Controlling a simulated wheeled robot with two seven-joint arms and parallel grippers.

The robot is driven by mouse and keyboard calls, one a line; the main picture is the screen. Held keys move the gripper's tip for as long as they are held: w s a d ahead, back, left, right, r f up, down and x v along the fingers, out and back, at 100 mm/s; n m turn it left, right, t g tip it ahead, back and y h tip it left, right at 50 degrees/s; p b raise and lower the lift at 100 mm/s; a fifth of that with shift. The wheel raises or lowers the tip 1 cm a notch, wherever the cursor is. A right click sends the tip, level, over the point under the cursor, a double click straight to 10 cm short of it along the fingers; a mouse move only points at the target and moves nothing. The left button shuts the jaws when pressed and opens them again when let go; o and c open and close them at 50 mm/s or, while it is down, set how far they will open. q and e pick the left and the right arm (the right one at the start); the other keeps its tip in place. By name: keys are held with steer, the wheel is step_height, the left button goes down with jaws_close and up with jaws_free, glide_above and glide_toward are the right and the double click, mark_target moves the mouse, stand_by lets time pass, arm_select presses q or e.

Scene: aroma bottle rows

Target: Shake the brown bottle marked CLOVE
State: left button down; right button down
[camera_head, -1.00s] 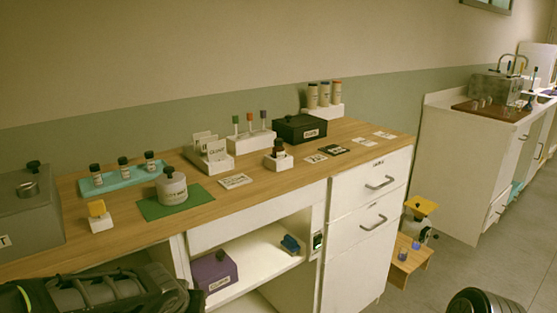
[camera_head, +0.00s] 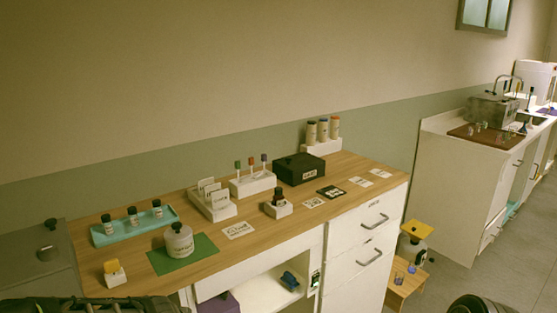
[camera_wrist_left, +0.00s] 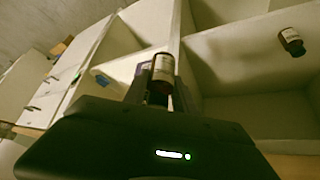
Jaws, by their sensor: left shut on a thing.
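In the left wrist view my left gripper (camera_wrist_left: 162,88) is shut on a small brown bottle (camera_wrist_left: 163,68) with a pale label. The bottle stands up between the fingers, clear of the cabinet shelves behind it. Its label is too small to read, so I cannot tell whether it says CLOVE. A second brown bottle with a white label (camera_wrist_left: 291,41) shows at the right, by an open shelf compartment. In the head view only part of my left arm shows at the lower left; neither gripper shows there.
Open shelves (camera_head: 262,292) lie below.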

arm_select(q)
steer(key=shift+r+p, duration=1.9)
steer(key=shift+r, duration=1.15)
steer(key=c, duration=1.6)
jaws_free()
jaws_close()
steer(key=shift+r, duration=0.1)
